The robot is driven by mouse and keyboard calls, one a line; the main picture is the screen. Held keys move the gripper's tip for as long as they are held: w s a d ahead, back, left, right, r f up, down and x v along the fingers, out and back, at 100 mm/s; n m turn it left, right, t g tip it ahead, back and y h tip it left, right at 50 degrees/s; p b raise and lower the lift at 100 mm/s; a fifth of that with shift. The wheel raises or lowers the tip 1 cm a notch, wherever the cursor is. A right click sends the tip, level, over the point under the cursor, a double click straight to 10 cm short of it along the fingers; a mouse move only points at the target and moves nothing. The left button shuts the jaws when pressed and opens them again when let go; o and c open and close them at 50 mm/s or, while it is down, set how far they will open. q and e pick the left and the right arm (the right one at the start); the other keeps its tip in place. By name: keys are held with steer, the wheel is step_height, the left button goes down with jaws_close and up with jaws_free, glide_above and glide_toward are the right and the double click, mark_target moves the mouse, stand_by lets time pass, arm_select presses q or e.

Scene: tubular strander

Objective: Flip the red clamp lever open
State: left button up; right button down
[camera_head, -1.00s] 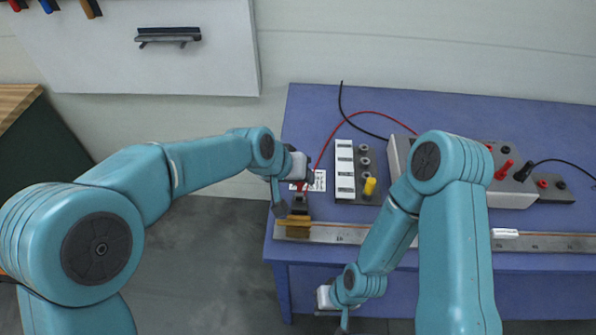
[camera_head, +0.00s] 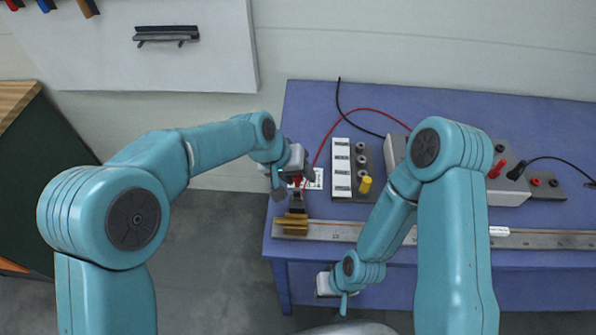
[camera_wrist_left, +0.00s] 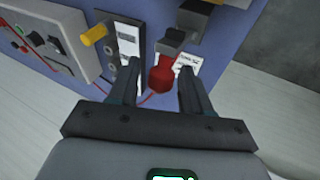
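The red clamp lever (camera_wrist_left: 161,78) stands between the two fingers of my left gripper (camera_wrist_left: 160,72) in the left wrist view. The fingers are apart, with a gap on each side of the lever. A dark clamp block (camera_wrist_left: 175,42) sits just beyond it. In the head view a little red of the lever (camera_head: 298,183) shows below my left gripper (camera_head: 288,187), above the dark and brass clamp (camera_head: 293,218) at the rail's left end. The rest is hidden by the gripper. My right gripper (camera_head: 343,303) is low, in front of the table; its fingers are unclear.
A metal rail (camera_head: 400,234) runs along the front of the blue table (camera_head: 310,110). A panel with a yellow knob (camera_head: 365,184) stands right of the clamp. Red (camera_head: 345,113) and black cables loop behind it. A grey box (camera_head: 510,195) is farther right.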

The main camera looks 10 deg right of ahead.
arm_select(q)
steer(key=shift+w, duration=0.1)
steer(key=b+v, duration=0.2)
steer(key=v, duration=1.4)
steer(key=shift+b, duration=0.3)
steer(key=shift+r, duration=0.1)
steer(key=shift+a, duration=0.15)
